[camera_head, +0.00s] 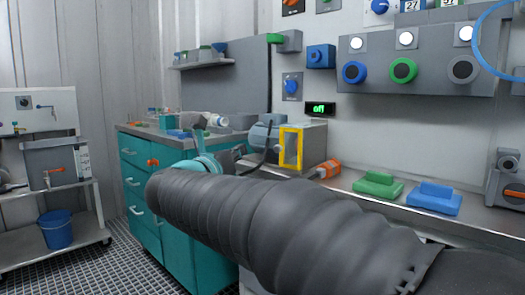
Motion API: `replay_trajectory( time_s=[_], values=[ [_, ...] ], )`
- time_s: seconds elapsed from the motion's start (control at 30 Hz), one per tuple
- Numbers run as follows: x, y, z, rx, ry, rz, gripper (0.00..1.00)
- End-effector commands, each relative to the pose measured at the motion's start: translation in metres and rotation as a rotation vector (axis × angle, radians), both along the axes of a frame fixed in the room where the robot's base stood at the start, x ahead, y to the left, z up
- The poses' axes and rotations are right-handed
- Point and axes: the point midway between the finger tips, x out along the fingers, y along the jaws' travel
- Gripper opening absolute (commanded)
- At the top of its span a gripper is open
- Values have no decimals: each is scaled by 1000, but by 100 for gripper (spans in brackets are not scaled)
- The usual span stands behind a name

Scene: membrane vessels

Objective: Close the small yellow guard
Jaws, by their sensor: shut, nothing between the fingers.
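The small yellow guard (282,150) is an upright rectangular frame at the front left of a grey box (315,140) on the bench. Its angle to the box is hard to tell; it seems to stand out from the front face. My arm, in a dark ribbed sleeve, crosses the foreground from the lower right. Its teal and grey wrist end shows beyond the sleeve. My gripper (234,157) is small and partly hidden there, left of the guard and apart from it in the picture. It looks shut and empty.
A grey motor (262,135) and dark cable sit left of the box. An orange bottle (327,170) lies right of the guard. A green block (379,184) and blue block (433,197) are farther right. Teal drawers (135,183) stand left, behind my arm.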

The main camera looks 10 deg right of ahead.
Motion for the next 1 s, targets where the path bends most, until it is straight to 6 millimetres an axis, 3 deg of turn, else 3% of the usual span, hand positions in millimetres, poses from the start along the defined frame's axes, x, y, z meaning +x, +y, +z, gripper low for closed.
replay_trajectory(
  time_s=[0.13, 0.37, 1.0],
  values=[
    [-6, 5, -15, 168, -51, -121, 0],
    [-8, 2, -24, 245, -77, -189, 0],
    [67, -76, -23, 243, -77, -190, 0]
  ],
)
